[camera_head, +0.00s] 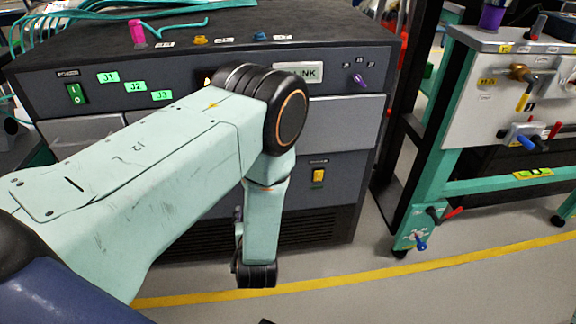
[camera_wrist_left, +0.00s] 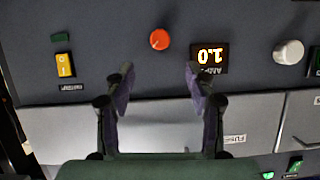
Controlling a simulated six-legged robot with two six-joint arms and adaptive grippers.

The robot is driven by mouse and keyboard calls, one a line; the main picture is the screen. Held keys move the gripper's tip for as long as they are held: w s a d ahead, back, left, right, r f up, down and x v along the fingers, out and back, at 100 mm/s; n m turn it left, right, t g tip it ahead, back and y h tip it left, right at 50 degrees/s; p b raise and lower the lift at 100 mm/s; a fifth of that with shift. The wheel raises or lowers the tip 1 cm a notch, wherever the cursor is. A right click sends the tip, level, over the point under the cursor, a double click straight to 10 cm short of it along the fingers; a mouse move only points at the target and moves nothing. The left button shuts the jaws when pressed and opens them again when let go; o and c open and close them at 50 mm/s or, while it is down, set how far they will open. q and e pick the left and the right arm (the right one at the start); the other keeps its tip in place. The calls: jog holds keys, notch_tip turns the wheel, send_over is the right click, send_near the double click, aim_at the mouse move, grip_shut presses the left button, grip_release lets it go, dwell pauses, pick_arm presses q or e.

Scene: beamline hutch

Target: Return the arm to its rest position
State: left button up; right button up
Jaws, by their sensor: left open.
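My left arm (camera_head: 130,155) comes in from the left in the head view, bends at a black elbow joint and hangs down in front of a dark equipment cabinet. Its gripper is mostly or wholly hidden behind the forearm there. In the left wrist view my left gripper (camera_wrist_left: 159,80) is open, with two purple-padded fingers spread apart and nothing between them. It faces a grey panel that appears upside down. The panel carries an orange knob (camera_wrist_left: 159,39), a lit display reading 1.0 (camera_wrist_left: 210,57) and a white knob (camera_wrist_left: 289,52). My right gripper is not in view.
The cabinet (camera_head: 345,65) has green J1 to J3 labels and a pink plug (camera_head: 137,33) on top. A teal-framed bench (camera_head: 480,187) with valves stands at the right. A yellow line (camera_head: 400,270) crosses the grey floor, which is clear at lower right.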

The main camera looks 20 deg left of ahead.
pick_arm(q)
jog(key=s+d+f+m+g+h+p, duration=0.2)
jog(key=s+g, duration=0.1)
jog(key=s, duration=0.5)
jog(key=s+d+f+m+g+h+p, duration=0.1)
jog(key=s+d+f+m+g+h, duration=0.15)
jog(key=s, duration=0.55)
jog(key=s+d+r+g+h+p, duration=0.2)
jog(key=s+r+g+p, duration=0.3)
jog(key=s+r+p, duration=0.3)
jog(key=s+r+m+h, duration=0.1)
jog(key=s+r, duration=0.2)
jog(key=s, duration=0.4)
jog(key=shift+d+g, duration=0.35)
jog(key=shift+d, duration=0.05)
jog(key=shift+f, duration=0.1)
jog(key=shift+a, duration=0.1)
